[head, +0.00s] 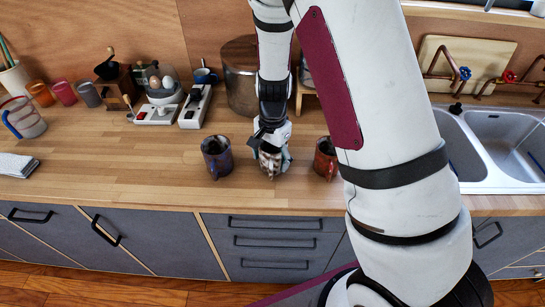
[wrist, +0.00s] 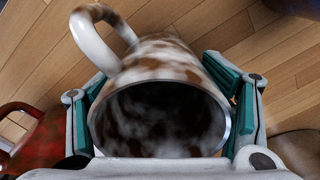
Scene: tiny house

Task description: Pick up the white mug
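The mug in my gripper is white with brown patches (wrist: 165,55) and a dark hollow inside. In the wrist view its mouth faces the camera and its handle stands out at the upper left. In the head view the same mug (head: 270,163) is partly covered by my gripper (head: 272,148), at about the height of the counter mugs. In the wrist view the fingers of my gripper (wrist: 162,85) lie against both sides of the mug, with teal pads at its wall. I cannot tell whether its base touches the counter.
A dark blue mug (head: 217,157) stands close on the left and a red-brown mug (head: 326,158) close on the right. The wooden counter (head: 120,165) is clear in front. A large pot (head: 240,82) stands behind, and a double sink (head: 505,135) is at the right.

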